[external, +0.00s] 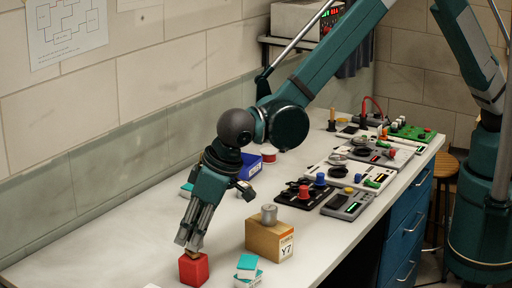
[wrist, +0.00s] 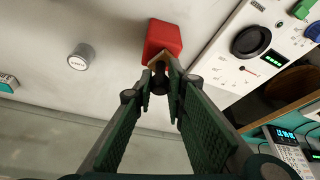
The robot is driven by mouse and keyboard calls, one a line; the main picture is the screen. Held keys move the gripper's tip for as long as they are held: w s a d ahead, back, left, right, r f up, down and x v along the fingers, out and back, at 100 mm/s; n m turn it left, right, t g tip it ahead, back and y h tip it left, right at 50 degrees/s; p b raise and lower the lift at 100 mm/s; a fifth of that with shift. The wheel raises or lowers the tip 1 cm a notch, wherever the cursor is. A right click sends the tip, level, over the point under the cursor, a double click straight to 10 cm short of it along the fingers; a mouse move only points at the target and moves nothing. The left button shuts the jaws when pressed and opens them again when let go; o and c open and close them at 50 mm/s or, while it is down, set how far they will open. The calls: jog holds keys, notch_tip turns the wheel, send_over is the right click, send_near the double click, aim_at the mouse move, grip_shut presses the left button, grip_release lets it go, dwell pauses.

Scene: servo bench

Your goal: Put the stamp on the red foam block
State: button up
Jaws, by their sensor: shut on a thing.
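The red foam block (external: 194,270) stands on the bench near the front edge of the external view. It also shows at the top centre of the wrist view (wrist: 163,36). My gripper (external: 190,248) points down over it. In the wrist view the fingertips (wrist: 161,76) are closed around the dark handle of the stamp. The stamp's tan wooden base (wrist: 159,61) shows between the fingertips and the block. It is at the block's top face; I cannot tell whether it touches. Most of the stamp is hidden by my fingers in the external view.
A cardboard box (external: 265,241) with a grey cylinder (external: 269,213) on it stands right of the block. Teal-and-white pads (external: 247,267) lie in front of it. A blue bin (external: 250,166) and several instrument panels (external: 350,203) are farther back. The bench left of my gripper is clear.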

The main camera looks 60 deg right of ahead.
jog(key=o, duration=0.9)
jog(key=shift+r, duration=0.15)
jog(key=v, duration=1.2)
dwell(0.3)
jog(key=shift+d, duration=0.15)
